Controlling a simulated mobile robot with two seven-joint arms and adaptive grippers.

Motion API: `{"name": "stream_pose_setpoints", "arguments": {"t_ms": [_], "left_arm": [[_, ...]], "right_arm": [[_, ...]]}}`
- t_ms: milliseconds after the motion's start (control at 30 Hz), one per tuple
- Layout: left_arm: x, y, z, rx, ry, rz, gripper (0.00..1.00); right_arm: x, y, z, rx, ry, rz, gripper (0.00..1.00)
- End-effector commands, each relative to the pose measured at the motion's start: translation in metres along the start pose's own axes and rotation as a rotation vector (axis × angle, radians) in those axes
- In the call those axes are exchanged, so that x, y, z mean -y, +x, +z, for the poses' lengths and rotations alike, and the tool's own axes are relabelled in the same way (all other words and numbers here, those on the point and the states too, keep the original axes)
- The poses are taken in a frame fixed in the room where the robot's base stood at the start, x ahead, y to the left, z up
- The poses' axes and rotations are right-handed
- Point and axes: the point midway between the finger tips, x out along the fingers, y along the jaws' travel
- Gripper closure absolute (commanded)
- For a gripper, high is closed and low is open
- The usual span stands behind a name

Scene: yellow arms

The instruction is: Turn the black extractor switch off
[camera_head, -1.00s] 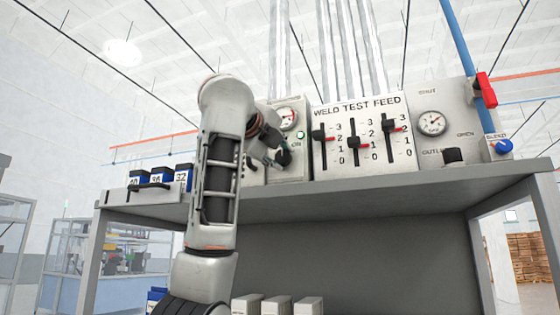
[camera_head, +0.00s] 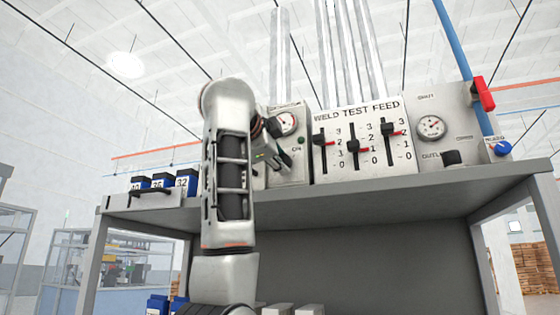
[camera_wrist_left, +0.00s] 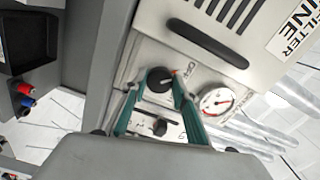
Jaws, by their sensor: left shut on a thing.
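The extractor panel (camera_head: 288,172) stands on the bench top, left of the lever panel. It carries a round gauge (camera_head: 286,123) and a small indicator lamp (camera_head: 301,140), now dark green. My left gripper (camera_head: 280,157) is in front of this panel and hides its switch in the head view. In the left wrist view, the gripper's teal fingers (camera_wrist_left: 168,84) are closed around a round black switch (camera_wrist_left: 159,79) with a pale pointer mark. The gauge also shows beside them (camera_wrist_left: 216,100). My right gripper is out of view.
The "WELD TEST FEED" panel (camera_head: 333,164) with three levers is close to the right. A black knob (camera_head: 451,157), red valve handle (camera_head: 484,93) and blue knob (camera_head: 503,148) are further right. Several blue boxes (camera_head: 162,180) stand left. A filter box (camera_wrist_left: 243,57) is near the fingers.

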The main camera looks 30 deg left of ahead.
Motion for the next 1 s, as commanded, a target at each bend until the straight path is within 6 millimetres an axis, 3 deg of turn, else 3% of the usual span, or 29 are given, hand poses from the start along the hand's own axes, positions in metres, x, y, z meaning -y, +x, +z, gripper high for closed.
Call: {"name": "stream_pose_setpoints", "arguments": {"t_ms": [600, 633, 700, 1000], "left_arm": [[-0.0006, 0.0003, 0.0004, 0.001, -0.044, 0.001, 0.93], [-0.0006, 0.0003, 0.0004, 0.001, -0.044, 0.001, 0.70], [-0.0006, 0.0003, 0.0004, 0.001, -0.044, 0.001, 0.55], [-0.0003, 0.0000, 0.0001, 0.000, -0.043, 0.000, 0.55]], "right_arm": [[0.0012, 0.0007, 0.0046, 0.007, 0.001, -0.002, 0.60], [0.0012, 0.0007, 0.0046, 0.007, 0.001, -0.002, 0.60], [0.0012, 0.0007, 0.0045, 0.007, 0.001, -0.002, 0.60], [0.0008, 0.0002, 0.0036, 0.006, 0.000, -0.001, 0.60]]}}
